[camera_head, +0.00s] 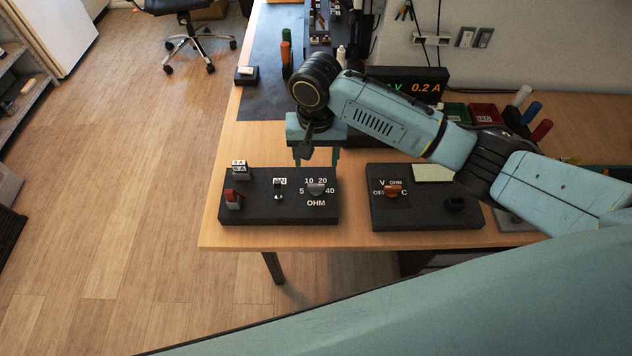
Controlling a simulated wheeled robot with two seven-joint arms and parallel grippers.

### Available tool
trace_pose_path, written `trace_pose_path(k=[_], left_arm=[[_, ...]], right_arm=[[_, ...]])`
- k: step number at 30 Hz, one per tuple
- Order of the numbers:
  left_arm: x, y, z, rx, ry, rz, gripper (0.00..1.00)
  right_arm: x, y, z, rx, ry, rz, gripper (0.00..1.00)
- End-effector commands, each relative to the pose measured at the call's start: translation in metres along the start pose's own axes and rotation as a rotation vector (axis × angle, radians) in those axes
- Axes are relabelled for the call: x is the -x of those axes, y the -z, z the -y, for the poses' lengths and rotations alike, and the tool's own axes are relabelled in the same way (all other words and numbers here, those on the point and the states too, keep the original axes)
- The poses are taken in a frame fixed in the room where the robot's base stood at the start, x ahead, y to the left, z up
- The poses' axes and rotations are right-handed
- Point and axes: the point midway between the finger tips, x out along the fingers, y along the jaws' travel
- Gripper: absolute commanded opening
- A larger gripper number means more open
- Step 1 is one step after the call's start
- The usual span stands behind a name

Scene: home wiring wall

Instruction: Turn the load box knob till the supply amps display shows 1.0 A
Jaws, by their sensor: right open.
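The load box (255,210) is a black box at the front left of the table, marked OHM with 5, 10, 20 and 40. Its grey knob (316,188) sits among these numbers; I cannot tell exactly where it points. The supply amps display (426,87) shows 0.2 A in orange, with a green V readout partly hidden by my right arm. My right gripper (317,158) points down with its two fingers apart, at the back edge of the load box, behind the knob in the picture, and holds nothing. My left gripper is not in view.
A black meter box (425,212) with an orange knob stands to the right of the load box. A red switch (232,199) stands on the load box's left side. Bottles and screwdrivers stand farther back. The table edge runs close in front of both boxes.

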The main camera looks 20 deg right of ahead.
Motion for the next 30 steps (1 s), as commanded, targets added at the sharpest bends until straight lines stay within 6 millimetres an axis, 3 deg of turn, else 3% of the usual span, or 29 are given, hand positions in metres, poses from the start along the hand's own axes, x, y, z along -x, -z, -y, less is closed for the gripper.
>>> trace_pose_path(k=[9, 15, 28, 30], left_arm=[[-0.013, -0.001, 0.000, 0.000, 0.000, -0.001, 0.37], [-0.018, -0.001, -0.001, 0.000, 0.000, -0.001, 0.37], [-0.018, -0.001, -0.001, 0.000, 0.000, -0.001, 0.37], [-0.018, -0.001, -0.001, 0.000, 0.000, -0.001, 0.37]], right_arm=[[-0.070, -0.001, 0.000, 0.002, -0.001, 0.002, 0.60], [-0.097, -0.001, 0.000, 0.003, 0.000, 0.000, 0.60], [-0.105, 0.000, 0.000, 0.004, 0.001, -0.002, 0.60], [-0.105, 0.000, 0.000, 0.004, 0.001, -0.002, 0.51]])
